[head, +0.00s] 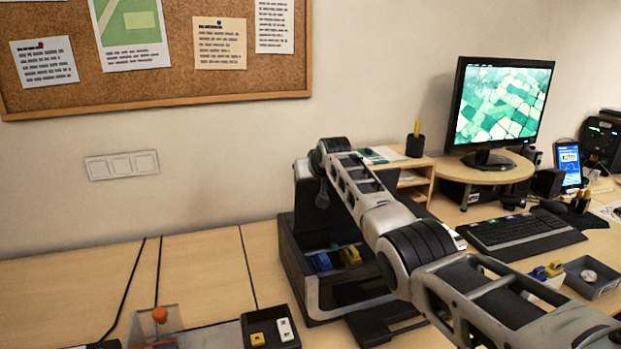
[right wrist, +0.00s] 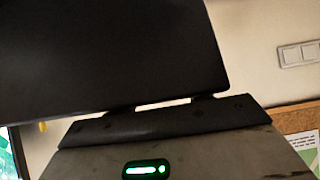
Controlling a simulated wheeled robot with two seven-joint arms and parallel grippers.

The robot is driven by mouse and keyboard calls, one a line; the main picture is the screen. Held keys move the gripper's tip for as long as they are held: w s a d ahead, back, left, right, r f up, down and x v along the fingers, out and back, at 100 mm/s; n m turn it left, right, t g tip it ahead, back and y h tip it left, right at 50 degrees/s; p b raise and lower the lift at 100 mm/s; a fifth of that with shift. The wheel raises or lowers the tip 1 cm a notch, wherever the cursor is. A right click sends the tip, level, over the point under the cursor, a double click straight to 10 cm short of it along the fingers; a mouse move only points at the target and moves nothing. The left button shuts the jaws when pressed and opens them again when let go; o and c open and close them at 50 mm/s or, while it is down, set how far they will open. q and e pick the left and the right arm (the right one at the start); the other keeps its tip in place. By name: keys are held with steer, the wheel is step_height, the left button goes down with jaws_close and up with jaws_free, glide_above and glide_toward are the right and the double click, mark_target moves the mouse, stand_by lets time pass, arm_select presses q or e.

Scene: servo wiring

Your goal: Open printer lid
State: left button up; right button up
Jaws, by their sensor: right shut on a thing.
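The printer (head: 291,265) is a dark open-topped box on the desk in the head view, with a blue part (head: 321,262) and a yellow part (head: 350,256) inside. Its dark lid (head: 309,205) stands raised, partly hidden behind my right arm. In the right wrist view the lid (right wrist: 110,55) is a broad dark panel filling the upper left. My right gripper (right wrist: 185,104) is shut on the lid's edge; its fingertips are mostly hidden. My right arm crosses over the printer in the head view and hides its right side. My left gripper is not in view.
A dark block with yellow and white switches (head: 270,329) and a clear box with an orange knob (head: 155,325) sit front left. A wooden shelf (head: 413,186), monitor (head: 502,105) and keyboard (head: 515,232) are to the right. The desk left of the printer is mostly clear.

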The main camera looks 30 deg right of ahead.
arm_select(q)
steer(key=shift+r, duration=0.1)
arm_select(e)
steer(key=shift+s+a+f, duration=0.15)
steer(key=shift+f, duration=0.55)
steer(key=o, duration=1.4)
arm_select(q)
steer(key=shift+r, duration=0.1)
arm_select(e)
steer(key=shift+r, duration=0.1)
arm_select(q)
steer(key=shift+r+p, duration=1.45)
steer(key=shift+p, duration=0.2)
arm_select(e)
steer(key=shift+s+a+r, duration=0.1)
steer(key=shift+s+r, duration=0.65)
steer(key=shift+r, duration=2.25)
steer(key=shift+s+a+r, duration=0.1)
steer(key=shift+s+r, duration=0.7)
steer(key=shift+r, duration=2.2)
steer(key=shift+s+a+r, duration=0.1)
steer(key=shift+s+r, duration=0.65)
steer(key=shift+r, duration=2.25)
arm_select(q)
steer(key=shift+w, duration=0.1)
